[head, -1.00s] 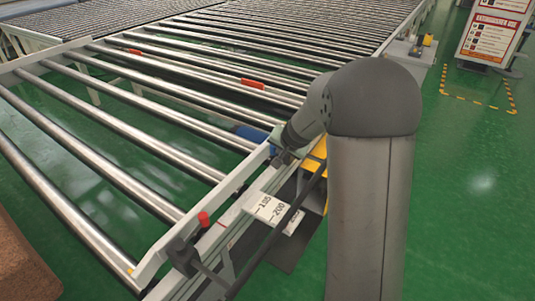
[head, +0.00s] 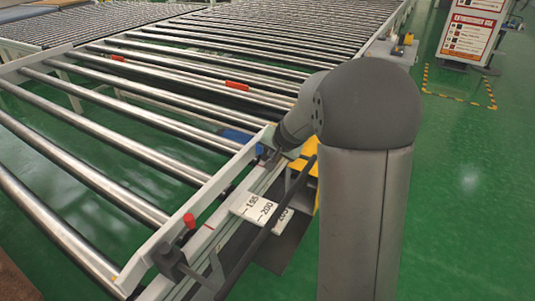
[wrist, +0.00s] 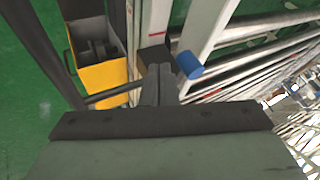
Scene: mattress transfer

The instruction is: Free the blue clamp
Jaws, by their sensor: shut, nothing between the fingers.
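The blue clamp's cylindrical knob (wrist: 189,65) sticks out beside the light metal rail in the wrist view, just right of my gripper's fingertips. A dark block sits beside it. In the head view the blue knob (head: 260,149) shows small at the conveyor's side rail, next to the end of my arm. My gripper (wrist: 160,75) is shut and empty, its fingers together close to the dark block; I cannot tell whether they touch it. In the head view my arm mostly hides the gripper.
A red knob (head: 189,220) stands on the same side rail, nearer. A white scale plate (head: 256,207) marked 195 and 200 lies beside the rail. A yellow box (wrist: 100,65) is left of my gripper. Rollers (head: 120,140) fill the left; green floor (head: 455,210) is open at right.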

